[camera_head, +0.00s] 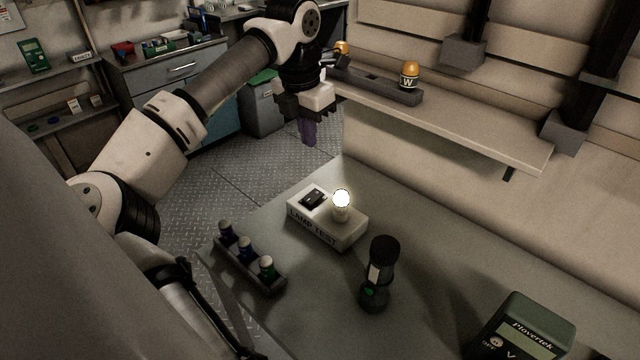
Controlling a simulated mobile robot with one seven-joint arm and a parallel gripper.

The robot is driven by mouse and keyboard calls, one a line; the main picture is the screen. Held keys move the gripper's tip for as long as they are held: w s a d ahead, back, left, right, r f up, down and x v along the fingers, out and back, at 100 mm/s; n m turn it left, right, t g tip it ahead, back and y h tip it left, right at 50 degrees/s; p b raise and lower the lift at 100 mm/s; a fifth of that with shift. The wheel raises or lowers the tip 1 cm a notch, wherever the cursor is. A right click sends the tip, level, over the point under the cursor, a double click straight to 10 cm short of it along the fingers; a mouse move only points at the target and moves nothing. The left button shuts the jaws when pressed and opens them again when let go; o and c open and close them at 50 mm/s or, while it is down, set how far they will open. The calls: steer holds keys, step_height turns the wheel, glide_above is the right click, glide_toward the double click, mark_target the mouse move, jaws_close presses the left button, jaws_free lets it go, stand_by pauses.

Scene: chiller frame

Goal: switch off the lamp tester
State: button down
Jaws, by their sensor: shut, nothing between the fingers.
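The lamp tester (325,232) is a white box marked "LAMP TEST" on the grey table. A black rocker switch (313,197) sits on the left of its top. A round bulb (341,199) on the right of its top glows bright white. My gripper (309,140) hangs pointing down, above and behind the tester in the picture, over the floor beyond the table edge. Its dark purplish fingers are shut and empty, apart from the tester and its switch.
A dark torch (379,275) stands right of the tester. A rack (248,266) with several small bottles lies left of it. A green Plovertek meter (530,330) is at the front right. A wall shelf (470,125) holds a tray with an orange-topped "W" piece (410,75).

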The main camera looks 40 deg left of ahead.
mark_target(316, 193)
steer(key=f+p, duration=0.1)
steer(key=f, duration=0.3)
steer(key=w+f+p, duration=0.1)
steer(key=f+p, duration=0.1)
steer(key=f, duration=0.3)
steer(key=f+p, duration=0.1)
steer(key=f, duration=0.3)
steer(key=shift+w+d+f+p, duration=0.1)
steer(key=shift+w+f+p, duration=0.05)
steer(key=shift+w+p, duration=0.2)
steer(key=shift+f, duration=0.3)
